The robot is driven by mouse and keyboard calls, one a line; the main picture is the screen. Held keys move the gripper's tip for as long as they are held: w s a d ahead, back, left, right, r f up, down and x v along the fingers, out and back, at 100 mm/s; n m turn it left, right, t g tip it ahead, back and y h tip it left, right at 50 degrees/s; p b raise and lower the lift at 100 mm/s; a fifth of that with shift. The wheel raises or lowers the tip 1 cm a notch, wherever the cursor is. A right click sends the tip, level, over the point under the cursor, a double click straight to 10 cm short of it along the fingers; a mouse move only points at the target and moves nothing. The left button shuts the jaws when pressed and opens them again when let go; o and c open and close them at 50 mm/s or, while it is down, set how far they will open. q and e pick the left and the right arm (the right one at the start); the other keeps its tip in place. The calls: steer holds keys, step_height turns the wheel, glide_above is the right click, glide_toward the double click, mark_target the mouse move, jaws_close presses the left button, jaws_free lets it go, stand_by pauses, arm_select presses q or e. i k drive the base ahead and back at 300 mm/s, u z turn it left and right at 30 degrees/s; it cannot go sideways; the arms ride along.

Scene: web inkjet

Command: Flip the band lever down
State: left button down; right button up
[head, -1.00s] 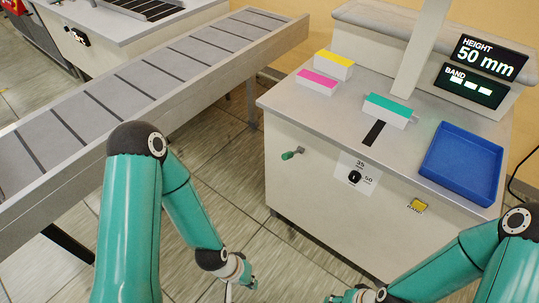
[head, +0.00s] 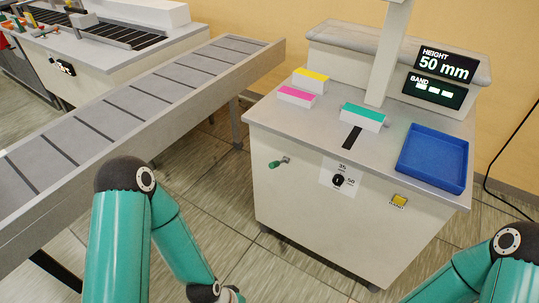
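A small green-handled lever (head: 278,162) sticks out of the upper left of the white cabinet's front (head: 300,205). Its green knob points down and to the left. A display on top reads HEIGHT 50 mm (head: 447,64), and the BAND display (head: 434,90) below it shows several light bars. My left arm reaches in at the lower left, and its gripper is cut off by the bottom edge. My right arm shows at the lower right, and its gripper is out of the frame.
A black dial (head: 338,180) and a yellow button (head: 399,200) sit on the cabinet front. Yellow, pink and teal blocks (head: 363,116) and a blue tray (head: 432,159) rest on top. A grey conveyor (head: 110,115) runs along the left. Tiled floor is clear before the cabinet.

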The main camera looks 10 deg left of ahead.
mark_target(273, 165)
steer(key=z, duration=0.1)
steer(key=i, duration=0.9)
steer(key=u, duration=0.05)
